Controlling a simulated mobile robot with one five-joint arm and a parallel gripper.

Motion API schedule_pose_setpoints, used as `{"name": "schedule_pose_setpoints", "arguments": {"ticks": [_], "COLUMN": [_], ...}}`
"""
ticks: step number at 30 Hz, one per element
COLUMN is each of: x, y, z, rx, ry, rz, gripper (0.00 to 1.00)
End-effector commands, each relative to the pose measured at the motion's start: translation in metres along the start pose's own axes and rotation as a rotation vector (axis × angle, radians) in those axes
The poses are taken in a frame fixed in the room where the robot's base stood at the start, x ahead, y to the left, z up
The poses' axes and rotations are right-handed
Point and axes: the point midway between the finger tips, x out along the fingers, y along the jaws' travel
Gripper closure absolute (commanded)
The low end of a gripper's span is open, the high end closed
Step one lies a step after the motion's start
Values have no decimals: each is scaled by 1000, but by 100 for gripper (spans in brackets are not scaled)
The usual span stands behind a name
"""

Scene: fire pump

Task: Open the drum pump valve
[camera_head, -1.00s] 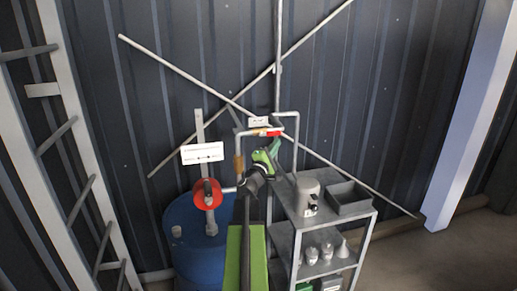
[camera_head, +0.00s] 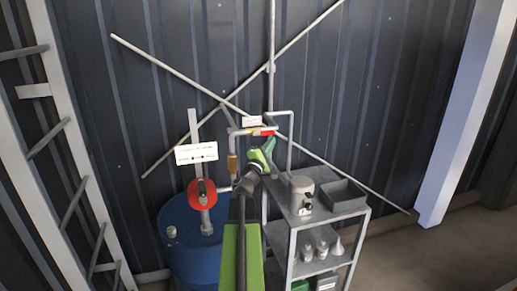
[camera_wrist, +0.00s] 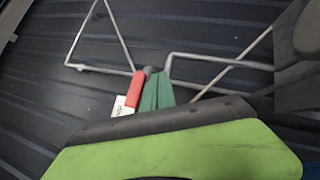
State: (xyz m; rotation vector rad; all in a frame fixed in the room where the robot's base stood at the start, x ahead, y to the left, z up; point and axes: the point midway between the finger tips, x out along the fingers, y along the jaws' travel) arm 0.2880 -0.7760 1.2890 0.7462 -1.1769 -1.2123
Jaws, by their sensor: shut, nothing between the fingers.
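The valve's red lever handle (camera_head: 263,133) sits on the grey pipe above the blue drum (camera_head: 188,245). It also shows in the wrist view (camera_wrist: 134,92), lying beside my green fingertips. The red hand pump (camera_head: 202,193) stands on the drum, and a pipe with a brass fitting (camera_head: 233,163) runs up from it. My gripper (camera_head: 267,147) is shut and empty, just below and close to the red handle. In the wrist view my gripper (camera_wrist: 157,90) is right of the handle; I cannot tell whether they touch.
A grey shelf cart (camera_head: 318,218) stands right of my arm, with a grey canister (camera_head: 301,191) and an open tray (camera_head: 343,194) on top. White signs (camera_head: 197,153) hang near the pump. A ladder (camera_head: 50,120) is at left, and diagonal bars cross the dark wall.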

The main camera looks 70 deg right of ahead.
Motion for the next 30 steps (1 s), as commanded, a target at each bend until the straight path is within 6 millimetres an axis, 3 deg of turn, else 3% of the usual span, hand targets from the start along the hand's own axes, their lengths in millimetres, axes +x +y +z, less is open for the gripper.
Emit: {"name": "schedule_pose_setpoints", "arguments": {"ticks": [8, 15, 18, 30], "x": [-16, -66, -79, -84], "y": [-42, -86, -96, -97], "z": [-18, 5, 11, 15], "rx": [2, 2, 2, 3], "ry": [5, 3, 3, 4], "rz": [1, 0, 1, 1], "gripper": [100, 100, 100, 100]}}
